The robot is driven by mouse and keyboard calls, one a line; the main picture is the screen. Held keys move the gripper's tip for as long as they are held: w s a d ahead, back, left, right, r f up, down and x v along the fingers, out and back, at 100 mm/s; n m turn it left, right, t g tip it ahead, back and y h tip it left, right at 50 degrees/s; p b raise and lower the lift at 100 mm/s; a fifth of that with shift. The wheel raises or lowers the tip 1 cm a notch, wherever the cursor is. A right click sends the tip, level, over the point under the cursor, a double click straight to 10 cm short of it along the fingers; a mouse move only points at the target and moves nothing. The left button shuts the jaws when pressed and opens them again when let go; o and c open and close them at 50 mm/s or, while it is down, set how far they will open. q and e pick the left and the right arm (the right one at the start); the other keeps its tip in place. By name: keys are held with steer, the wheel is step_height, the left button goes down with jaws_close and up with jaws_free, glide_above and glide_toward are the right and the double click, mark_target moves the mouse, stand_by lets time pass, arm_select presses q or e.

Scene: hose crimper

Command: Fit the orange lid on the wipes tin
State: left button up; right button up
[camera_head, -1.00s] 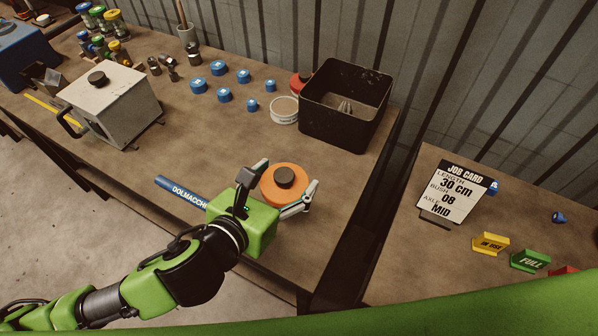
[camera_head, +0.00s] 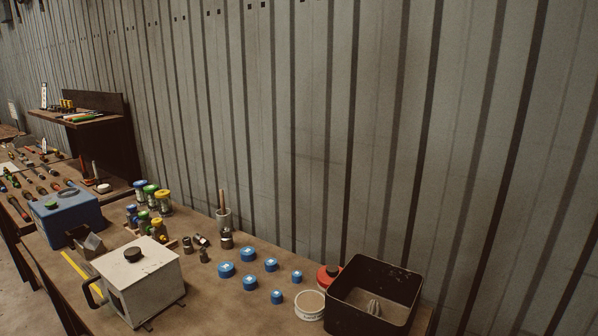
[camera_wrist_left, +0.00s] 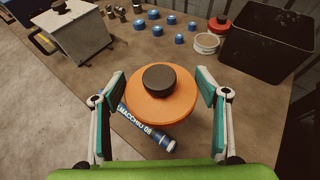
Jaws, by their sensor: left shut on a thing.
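The orange lid (camera_wrist_left: 160,104) with its dark round knob is between the two fingers of my left gripper (camera_wrist_left: 160,74) in the left wrist view. The fingers are shut on its rim. The head view shows neither the lid nor my grippers. A white round tin (camera_head: 309,305), which looks like the wipes tin, stands on the bench left of the black bin; its label is too small to read. It also shows in the left wrist view (camera_wrist_left: 206,43), apart from and beyond the lid. My right gripper is not in view.
A white-grey box machine (camera_head: 139,282) stands farther left. A blue labelled tube (camera_wrist_left: 146,128) lies partly hidden below the lid.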

arm_select(q)
steer(key=s+a+n+g+y, duration=0.1)
steer(key=s+a+n+y, duration=0.2)
steer(key=a+n+y, duration=0.2)
steer(key=a, duration=0.3)
steer(key=shift+s+f+g, duration=0.3)
steer(key=shift+s+f, duration=0.05)
steer(key=shift+s, duration=0.05)
steer(key=shift+d+r, duration=0.1)
stand_by(0.4)
steer(key=shift+f, duration=0.25)
steer(key=shift+r+y, duration=0.15)
steer(key=shift+y, duration=0.15)
